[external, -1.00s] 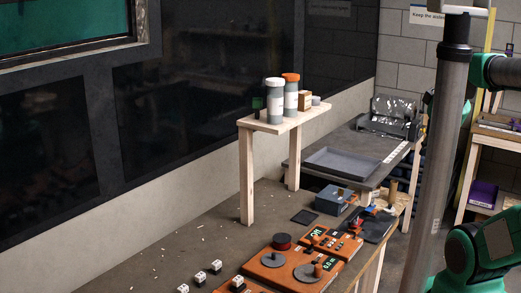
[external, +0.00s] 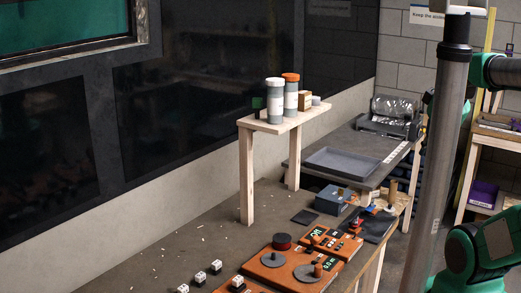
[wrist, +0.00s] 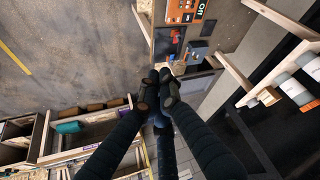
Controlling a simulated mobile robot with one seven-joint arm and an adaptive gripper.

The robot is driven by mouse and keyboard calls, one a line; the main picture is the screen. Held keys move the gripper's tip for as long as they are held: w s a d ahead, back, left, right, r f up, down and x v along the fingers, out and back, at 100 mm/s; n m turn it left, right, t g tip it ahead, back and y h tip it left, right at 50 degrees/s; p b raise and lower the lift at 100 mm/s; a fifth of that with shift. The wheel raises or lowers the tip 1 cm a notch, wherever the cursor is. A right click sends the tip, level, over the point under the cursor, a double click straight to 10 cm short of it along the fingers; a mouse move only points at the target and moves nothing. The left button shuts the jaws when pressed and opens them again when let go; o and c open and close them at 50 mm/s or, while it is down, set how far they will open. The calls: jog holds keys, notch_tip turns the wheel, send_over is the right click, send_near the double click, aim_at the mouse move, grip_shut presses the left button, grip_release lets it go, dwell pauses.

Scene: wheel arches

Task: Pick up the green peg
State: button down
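A small dark green piece (external: 257,103) stands at the left end of the raised wooden shelf in the external view, beside a grey and white canister. It is small and dark, so I cannot tell for certain that it is the peg. In the wrist view, my gripper (wrist: 158,82) has its dark fingers drawn together with their tips close, and nothing shows between them. The gripper is outside the external view, where only parts of my arm show at the right. I cannot make out the green piece in the wrist view.
The raised shelf (external: 315,114) also holds an orange-capped canister (external: 291,95) and a small wooden box (external: 305,101). Orange devices (external: 272,268) and a blue box (external: 332,199) occupy the workbench. A grey tray (external: 343,164) lies behind. The wrist view shows open floor (wrist: 70,60).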

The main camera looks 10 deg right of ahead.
jog(key=c, duration=1.3)
grip_release()
jog(key=shift+r, duration=0.1)
jog(key=w+a+r+n+g+p, duration=0.1)
jog(key=w+a+r+n+p, duration=0.35)
jog(key=w, duration=0.45)
jog(key=w+a+r+n+g+p, duration=0.1)
jog(key=w+a+r+n, duration=0.3)
jog(key=w+r+n, duration=0.35)
jog(key=w+a+r+n+g+p, duration=0.1)
jog(key=w+a+r+n+p, duration=0.25)
jog(key=w+r, duration=0.5)
jog(key=w+a+n+g+p, duration=0.1)
jog(key=w+a+n+p, duration=0.2)
jog(key=w+a+n, duration=0.85)
jog(key=w+a+f+n+p, duration=0.1)
jog(key=w+a+f+n, duration=0.1)
jog(key=w+a, duration=0.2)
jog(key=w+a+f+n+g+p, duration=0.1)
jog(key=w+a+f+n+p, duration=0.1)
jog(key=w+a, duration=0.3)
jog(key=w+a+f+n+p, duration=0.2)
jog(key=w+a, duration=0.2)
jog(key=a, duration=0.2)
jog(key=shift+w+a+f+n+g, duration=0.15)
jog(key=shift+a+f+n+g, duration=0.1)
jog(key=shift+a+n+g, duration=0.05)
